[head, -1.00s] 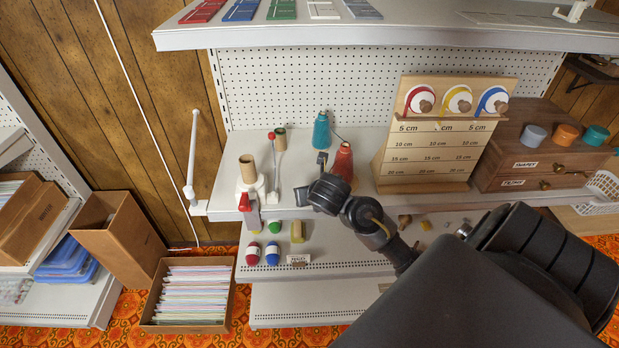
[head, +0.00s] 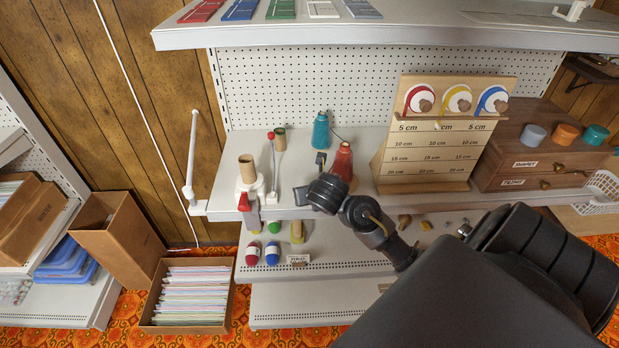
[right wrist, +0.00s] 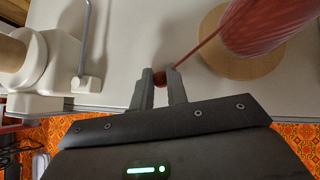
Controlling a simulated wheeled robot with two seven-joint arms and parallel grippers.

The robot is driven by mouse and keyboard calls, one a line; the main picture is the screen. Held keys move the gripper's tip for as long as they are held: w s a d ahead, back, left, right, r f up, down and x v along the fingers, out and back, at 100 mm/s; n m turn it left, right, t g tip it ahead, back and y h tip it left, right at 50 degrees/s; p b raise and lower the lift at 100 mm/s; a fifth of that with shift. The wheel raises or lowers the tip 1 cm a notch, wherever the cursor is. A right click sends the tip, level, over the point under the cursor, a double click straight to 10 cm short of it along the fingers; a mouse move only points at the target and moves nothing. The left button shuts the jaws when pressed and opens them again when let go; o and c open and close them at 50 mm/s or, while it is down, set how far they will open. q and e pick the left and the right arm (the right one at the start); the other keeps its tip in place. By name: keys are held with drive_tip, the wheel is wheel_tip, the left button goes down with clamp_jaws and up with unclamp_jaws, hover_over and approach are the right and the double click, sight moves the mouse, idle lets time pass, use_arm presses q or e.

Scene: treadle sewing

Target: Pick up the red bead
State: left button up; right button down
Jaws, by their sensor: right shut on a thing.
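The red bead (right wrist: 159,79) shows in the right wrist view as a small dark red ball between my fingertips. My right gripper (right wrist: 160,80) is shut on it, over the white shelf near its front edge. A red thread runs from the red thread cone (right wrist: 262,28) toward the fingertips. In the head view my right gripper (head: 300,196) is at the front edge of the middle shelf, left of the red cone (head: 343,161). The bead cannot be made out there. My left gripper is in neither view.
A white winder (head: 249,185) with a cardboard tube stands left of my right gripper. A teal cone (head: 321,131) stands behind. A wooden ribbon stand (head: 447,135) and drawer box (head: 540,160) are at right. Spools and small items lie on the shelf below.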

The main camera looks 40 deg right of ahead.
drive_tip(key=shift+r, duration=0.1)
drive_tip(key=r+p, duration=0.2)
drive_tip(key=r, duration=0.1)
drive_tip(key=r+p, duration=0.1)
drive_tip(key=shift+s+d+r, duration=0.1)
drive_tip(key=shift+s+r, duration=0.25)
drive_tip(key=s+d+r+p, duration=0.5)
drive_tip(key=s+r, duration=0.3)
drive_tip(key=s, duration=0.4)
drive_tip(key=shift+d+p, duration=0.15)
drive_tip(key=shift+p, duration=0.45)
